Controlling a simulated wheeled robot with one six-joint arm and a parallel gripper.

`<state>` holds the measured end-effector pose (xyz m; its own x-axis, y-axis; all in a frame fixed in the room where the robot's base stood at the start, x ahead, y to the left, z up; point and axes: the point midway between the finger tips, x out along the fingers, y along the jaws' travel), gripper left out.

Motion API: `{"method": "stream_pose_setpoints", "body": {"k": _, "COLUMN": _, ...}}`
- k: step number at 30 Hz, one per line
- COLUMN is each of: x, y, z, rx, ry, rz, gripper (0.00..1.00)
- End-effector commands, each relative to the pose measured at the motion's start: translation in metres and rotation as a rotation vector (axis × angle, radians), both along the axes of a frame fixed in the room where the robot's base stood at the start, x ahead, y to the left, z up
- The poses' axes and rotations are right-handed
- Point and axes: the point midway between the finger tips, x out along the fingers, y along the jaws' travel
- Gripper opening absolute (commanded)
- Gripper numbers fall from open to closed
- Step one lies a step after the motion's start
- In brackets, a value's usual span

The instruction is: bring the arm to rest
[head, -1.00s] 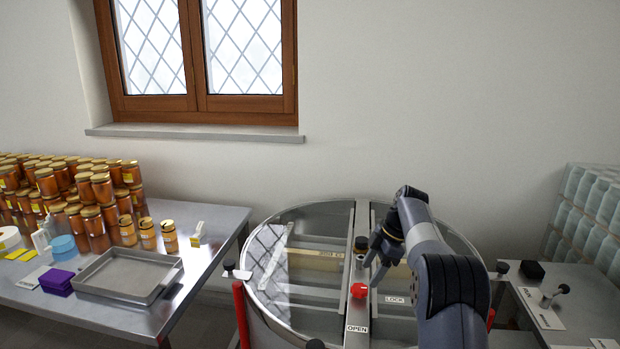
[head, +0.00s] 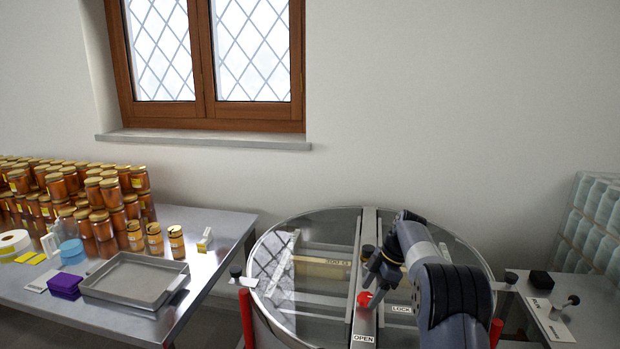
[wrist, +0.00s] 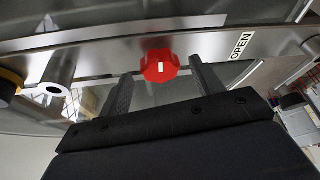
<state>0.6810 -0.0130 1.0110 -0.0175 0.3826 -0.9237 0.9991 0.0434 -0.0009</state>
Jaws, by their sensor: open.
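My gripper (head: 372,278) is over the round steel tank with a clear lid, close to the red knob on its crossbar. In the wrist view my gripper (wrist: 157,88) has its two dark fingers apart, with the red knob (wrist: 159,66) showing beyond and between them. I see nothing held. In the head view the red knob (head: 365,299) sits on the metal crossbar (head: 366,240), between the OPEN label (head: 363,339) and the LOCK label (head: 401,310). My forearm hides part of the tank's right side.
A steel table (head: 215,222) at left holds many honey jars (head: 105,190), a metal tray (head: 135,278) and a purple block (head: 65,286). A side table (head: 590,320) at right carries small knobs and a black block (head: 541,279). Pale wrapped stacks (head: 600,215) stand behind it.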

Motion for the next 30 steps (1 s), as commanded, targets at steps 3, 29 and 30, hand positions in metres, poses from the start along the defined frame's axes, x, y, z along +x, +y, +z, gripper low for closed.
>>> {"method": "stream_pose_setpoints", "body": {"k": 3, "x": 0.001, "y": -0.008, "z": 0.017, "rx": -0.001, "ry": -0.005, "rz": -0.001, "gripper": 0.63}}
{"method": "stream_pose_setpoints", "body": {"k": 29, "x": 0.000, "y": -0.009, "z": 0.022, "rx": 0.000, "ry": 0.004, "rz": 0.002, "gripper": 0.63}}
{"method": "stream_pose_setpoints", "body": {"k": 30, "x": -0.001, "y": -0.006, "z": 0.015, "rx": 0.000, "ry": 0.004, "rz": 0.001, "gripper": 0.63}}
